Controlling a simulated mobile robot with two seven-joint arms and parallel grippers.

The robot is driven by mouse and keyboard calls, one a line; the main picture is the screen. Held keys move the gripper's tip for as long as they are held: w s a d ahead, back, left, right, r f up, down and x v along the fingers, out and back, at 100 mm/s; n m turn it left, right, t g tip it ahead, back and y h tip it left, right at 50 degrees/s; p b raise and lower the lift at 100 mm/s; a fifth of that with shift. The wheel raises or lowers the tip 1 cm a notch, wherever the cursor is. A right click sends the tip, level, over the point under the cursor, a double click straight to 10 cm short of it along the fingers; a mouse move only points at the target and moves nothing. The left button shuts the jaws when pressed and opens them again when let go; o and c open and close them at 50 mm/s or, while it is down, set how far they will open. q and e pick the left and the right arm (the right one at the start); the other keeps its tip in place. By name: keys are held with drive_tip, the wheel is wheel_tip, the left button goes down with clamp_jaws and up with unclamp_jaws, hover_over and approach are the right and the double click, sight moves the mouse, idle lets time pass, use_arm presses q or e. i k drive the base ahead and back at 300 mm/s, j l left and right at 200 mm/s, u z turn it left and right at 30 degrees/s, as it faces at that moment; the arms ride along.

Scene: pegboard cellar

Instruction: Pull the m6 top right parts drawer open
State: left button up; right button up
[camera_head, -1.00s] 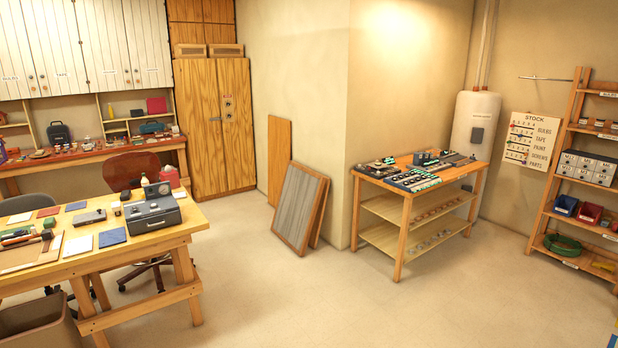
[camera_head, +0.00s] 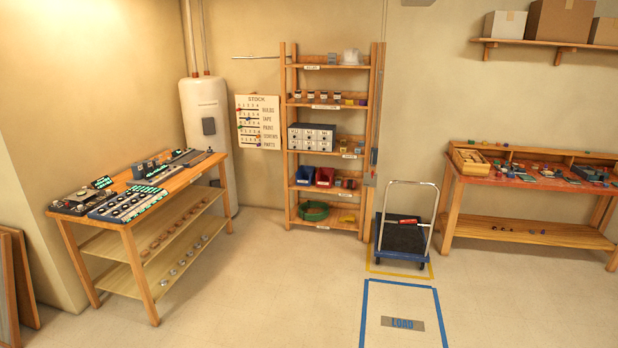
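A small parts drawer cabinet (camera_head: 312,138) with a dark casing and several pale drawer fronts stands on a middle shelf of the wooden shelf unit (camera_head: 286,100) at the back wall. Its drawers look shut. The drawer labels are too small to read, so I cannot tell which one is m6. The top right drawer front (camera_head: 327,133) faces me. Neither of my grippers is in view.
A workbench with electronics (camera_head: 181,223) stands at the left. A blue hand cart (camera_head: 403,236) stands right of the shelf unit. A red-topped bench (camera_head: 530,178) is at the right. The floor (camera_head: 270,290) before the shelves is clear, with a blue taped square (camera_head: 365,310).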

sight(323, 135)
drive_tip(key=i+l+z, duration=0.3)
drive_tip(key=i, duration=0.8)
drive_tip(key=i+l+z, duration=0.1)
drive_tip(key=i+z, duration=0.25)
drive_tip(key=i, duration=0.75)
drive_tip(key=i+u, duration=0.1)
drive_tip(key=i, duration=0.4)
drive_tip(key=i+l+u, duration=0.1)
drive_tip(key=i, duration=0.4)
drive_tip(key=i+l+u, duration=0.15)
drive_tip(key=i, duration=0.35)
drive_tip(key=i+l+u, duration=0.1)
drive_tip(key=i, duration=0.4)
drive_tip(key=i+l+u, duration=0.1)
drive_tip(key=i, duration=0.35)
drive_tip(key=l, duration=0.1)
